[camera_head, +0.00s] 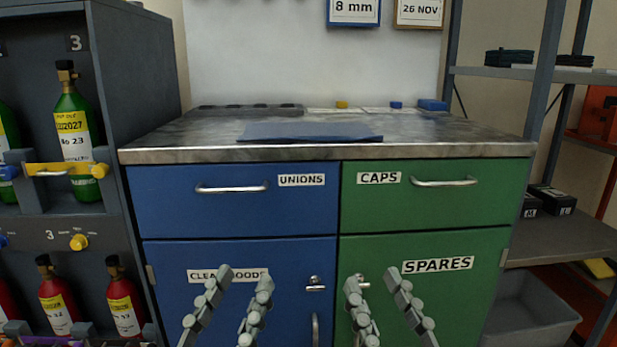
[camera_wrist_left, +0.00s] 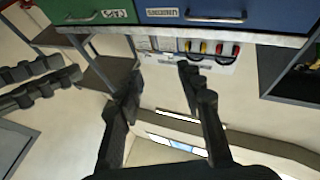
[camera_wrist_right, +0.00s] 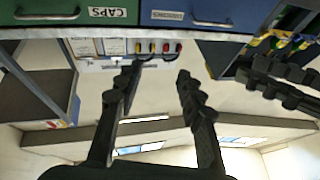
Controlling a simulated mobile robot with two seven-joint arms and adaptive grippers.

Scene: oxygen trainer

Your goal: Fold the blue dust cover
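The blue dust cover (camera_head: 312,132) lies flat on the grey metal worktop near its front edge, in the middle of the head view. My left gripper (camera_head: 245,275) is open and empty, low in front of the blue cabinet door, below and apart from the cover. My right gripper (camera_head: 370,280) is open and empty in front of the green cabinet door. The left wrist view shows my left gripper's open fingers (camera_wrist_left: 160,78), and the right wrist view shows my right gripper's open fingers (camera_wrist_right: 157,75). The cover is not visible in either wrist view.
The worktop (camera_head: 450,140) has a dark tray (camera_head: 250,110) at the back left and a small blue box (camera_head: 432,105) at the back right. Drawer handles (camera_head: 232,188) stick out below. A cylinder rack (camera_head: 130,60) stands left, shelving (camera_head: 545,75) right. The worktop's front is otherwise clear.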

